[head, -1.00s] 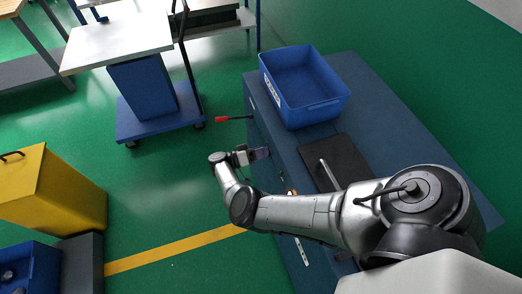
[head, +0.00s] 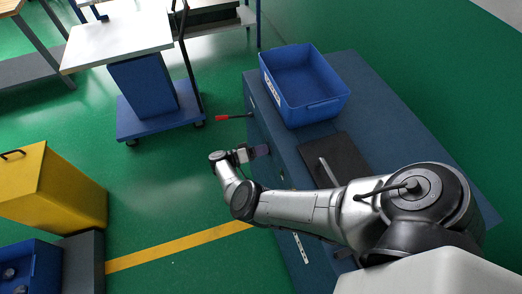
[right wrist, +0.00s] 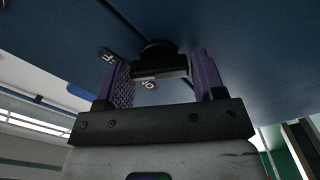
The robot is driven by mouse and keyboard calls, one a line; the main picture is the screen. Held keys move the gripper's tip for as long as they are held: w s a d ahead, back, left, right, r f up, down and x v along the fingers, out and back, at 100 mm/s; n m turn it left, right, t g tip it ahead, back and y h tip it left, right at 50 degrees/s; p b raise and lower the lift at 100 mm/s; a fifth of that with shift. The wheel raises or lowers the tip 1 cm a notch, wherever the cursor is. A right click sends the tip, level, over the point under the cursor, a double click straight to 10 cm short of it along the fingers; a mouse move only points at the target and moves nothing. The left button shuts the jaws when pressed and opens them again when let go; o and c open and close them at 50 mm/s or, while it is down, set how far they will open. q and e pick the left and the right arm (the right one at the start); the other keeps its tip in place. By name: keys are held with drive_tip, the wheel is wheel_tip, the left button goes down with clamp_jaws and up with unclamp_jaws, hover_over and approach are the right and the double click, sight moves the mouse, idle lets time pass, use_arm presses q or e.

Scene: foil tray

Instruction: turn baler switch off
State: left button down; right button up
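The baler is the dark blue cabinet (head: 385,118). Its black switch knob (right wrist: 160,66) shows in the right wrist view, mounted on a blue panel, with a bar-shaped handle. White lettering, partly hidden, shows beside it. My right gripper (right wrist: 163,80) has its two purple fingers apart, one on each side of the knob's handle, with narrow gaps visible. In the head view my right gripper (head: 262,151) is at the cabinet's left side; the knob is hidden there. My left gripper is not in view.
A blue bin (head: 305,85) and a black plate with a handle (head: 342,158) are on the cabinet top. A red-tipped lever (head: 222,118) sticks out from its side. A blue cart (head: 150,95) and yellow box (head: 48,190) stand left.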

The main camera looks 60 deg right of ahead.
drive_tip(key=o, duration=0.3)
drive_tip(key=b+v, duration=0.7)
drive_tip(key=v, duration=0.7)
drive_tip(key=shift+s, duration=0.1)
